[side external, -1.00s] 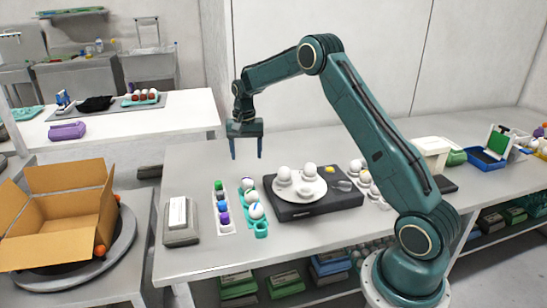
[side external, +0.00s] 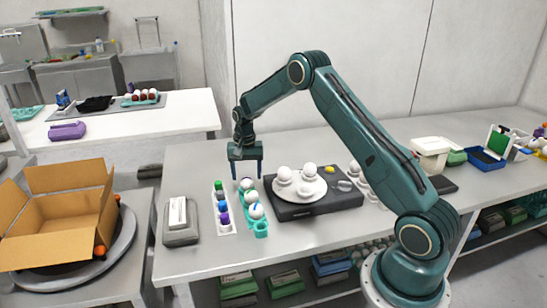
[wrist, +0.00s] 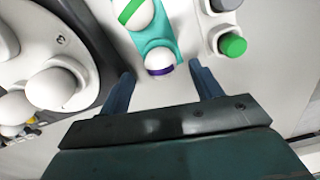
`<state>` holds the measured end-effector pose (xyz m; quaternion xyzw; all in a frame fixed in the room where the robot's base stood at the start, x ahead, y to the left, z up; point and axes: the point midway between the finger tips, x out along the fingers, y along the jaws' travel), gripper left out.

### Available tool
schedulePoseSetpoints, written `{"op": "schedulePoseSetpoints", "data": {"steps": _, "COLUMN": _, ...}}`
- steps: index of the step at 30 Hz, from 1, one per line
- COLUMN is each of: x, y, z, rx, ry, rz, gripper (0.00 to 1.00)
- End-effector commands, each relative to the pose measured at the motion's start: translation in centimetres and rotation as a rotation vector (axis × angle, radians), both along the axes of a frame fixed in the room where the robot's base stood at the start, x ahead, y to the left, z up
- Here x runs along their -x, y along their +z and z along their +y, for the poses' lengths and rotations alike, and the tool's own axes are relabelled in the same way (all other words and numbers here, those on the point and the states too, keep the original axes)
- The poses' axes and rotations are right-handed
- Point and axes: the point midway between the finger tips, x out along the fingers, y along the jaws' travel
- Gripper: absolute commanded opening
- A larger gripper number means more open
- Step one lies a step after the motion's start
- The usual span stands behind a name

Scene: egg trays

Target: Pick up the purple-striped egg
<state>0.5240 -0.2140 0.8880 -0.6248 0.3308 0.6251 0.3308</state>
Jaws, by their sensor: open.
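The purple-striped egg (wrist: 159,62) is white with a purple band. It sits at the end of a teal egg tray (wrist: 152,40), and in the side view the egg (side external: 246,184) is at the tray's far end. The tray's near end (side external: 261,229) shows there too. My gripper (side external: 247,176) points down just above the egg. In the wrist view my gripper (wrist: 161,75) is open, with one finger on each side of the egg's end and nothing held. The egg's lower part is hidden in the tray.
A green-striped egg (wrist: 136,13) sits beside it in the tray. A white rack (side external: 226,228) with coloured caps stands close on the left. A dark scale (side external: 290,211) bearing a plate of white eggs stands close on the right. The table behind the tray is clear.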

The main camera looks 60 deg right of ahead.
Motion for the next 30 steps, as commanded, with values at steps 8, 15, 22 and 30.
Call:
{"op": "schedulePoseSetpoints", "data": {"steps": 8, "x": 0.0, "y": -2.6, "z": 0.1, "rx": 0.0, "ry": 0.0, "rz": 0.0, "gripper": 0.65}}
{"op": "schedulePoseSetpoints", "data": {"steps": 15, "x": -0.1, "y": -2.7, "z": 0.0, "rx": 0.0, "ry": 0.0, "rz": 0.0, "gripper": 0.65}}
{"op": "schedulePoseSetpoints", "data": {"steps": 22, "x": -0.1, "y": -2.7, "z": 0.0, "rx": 0.0, "ry": 0.0, "rz": 0.0, "gripper": 0.65}}
{"op": "schedulePoseSetpoints", "data": {"steps": 30, "x": -0.1, "y": -2.7, "z": 0.0, "rx": 0.001, "ry": 0.0, "rz": -0.001, "gripper": 0.31}}
